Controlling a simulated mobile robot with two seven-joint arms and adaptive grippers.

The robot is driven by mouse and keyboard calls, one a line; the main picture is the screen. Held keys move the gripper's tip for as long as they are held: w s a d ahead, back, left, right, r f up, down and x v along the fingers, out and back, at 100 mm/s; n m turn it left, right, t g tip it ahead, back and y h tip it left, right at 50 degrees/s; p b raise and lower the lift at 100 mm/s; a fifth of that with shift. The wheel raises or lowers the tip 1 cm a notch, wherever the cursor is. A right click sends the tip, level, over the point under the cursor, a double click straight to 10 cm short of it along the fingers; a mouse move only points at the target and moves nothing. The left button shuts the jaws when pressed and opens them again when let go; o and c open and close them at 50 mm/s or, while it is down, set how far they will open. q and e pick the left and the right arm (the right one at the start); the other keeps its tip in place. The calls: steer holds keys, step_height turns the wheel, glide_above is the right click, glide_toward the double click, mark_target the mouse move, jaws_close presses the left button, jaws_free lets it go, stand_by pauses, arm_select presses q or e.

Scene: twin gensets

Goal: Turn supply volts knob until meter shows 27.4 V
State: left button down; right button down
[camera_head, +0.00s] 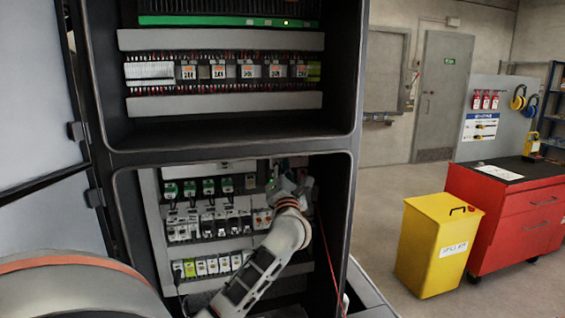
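An open dark cabinet (230,147) fills the left half of the head view, with an upper and a lower bay. My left arm reaches from the bottom edge up into the lower bay. Its gripper (291,178) is at the right side of that bay, near the upper row of devices. The fingers are small and partly hidden by the wrist, so I cannot tell whether they are open, shut or touching anything. I cannot make out the supply volts knob or a meter reading. My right gripper is not in view.
Rows of breakers and relays (211,223) line the lower bay beside my arm. A thin red cable (327,250) hangs at its right. The open cabinet door (35,110) stands at left. A yellow bin (436,245) and red tool cabinet (505,215) stand right, with clear floor before the grey door.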

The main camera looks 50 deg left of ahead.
arm_select(q)
steer(key=shift+f, duration=0.1)
steer(key=c, duration=2)
jaws_free()
steer(key=shift+o, duration=0.2)
steer(key=v, duration=1.2)
